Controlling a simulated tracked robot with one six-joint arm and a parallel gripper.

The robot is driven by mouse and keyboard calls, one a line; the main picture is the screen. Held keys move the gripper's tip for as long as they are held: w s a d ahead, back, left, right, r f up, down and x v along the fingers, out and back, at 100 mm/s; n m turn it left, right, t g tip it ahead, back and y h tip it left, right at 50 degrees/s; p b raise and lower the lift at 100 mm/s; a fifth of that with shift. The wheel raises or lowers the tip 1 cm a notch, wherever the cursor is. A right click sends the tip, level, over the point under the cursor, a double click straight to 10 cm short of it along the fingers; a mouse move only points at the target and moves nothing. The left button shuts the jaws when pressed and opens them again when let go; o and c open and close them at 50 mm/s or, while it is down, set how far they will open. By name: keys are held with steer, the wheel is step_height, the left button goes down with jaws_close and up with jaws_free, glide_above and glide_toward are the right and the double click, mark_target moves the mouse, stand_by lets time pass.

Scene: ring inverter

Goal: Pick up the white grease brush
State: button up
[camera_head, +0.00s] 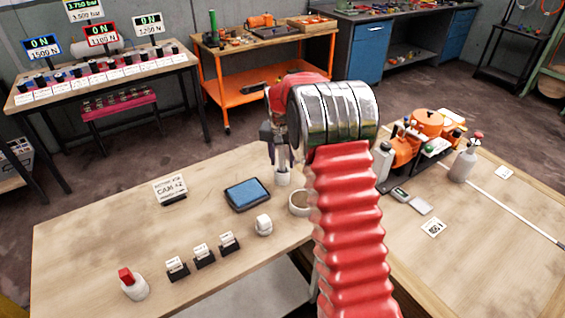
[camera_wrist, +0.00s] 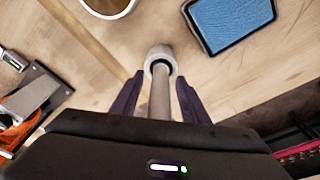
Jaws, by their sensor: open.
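What looks like the white grease brush (camera_head: 283,178) stands upright on the light wooden table, with a pale rod rising from a white round end. In the wrist view its grey rod (camera_wrist: 160,98) and white end (camera_wrist: 160,57) lie between my two fingers. My gripper (camera_head: 277,153) is over it, pointing down, with its dark purple fingers apart. In the wrist view my gripper (camera_wrist: 158,82) is open, one finger on each side of the rod. Gaps show beside the rod, and I cannot tell if either finger touches it. My arm hides part of the table.
A blue-topped dark tray (camera_head: 247,195) lies left of the brush. A round bowl (camera_head: 299,203) stands close on the right. A white roll (camera_head: 264,225), small label stands (camera_head: 204,256) and a red-topped bottle (camera_head: 133,284) are nearer. An orange machine (camera_head: 408,146) stands right.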

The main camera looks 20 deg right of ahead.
steer(key=shift+c, duration=0.5)
jaws_close()
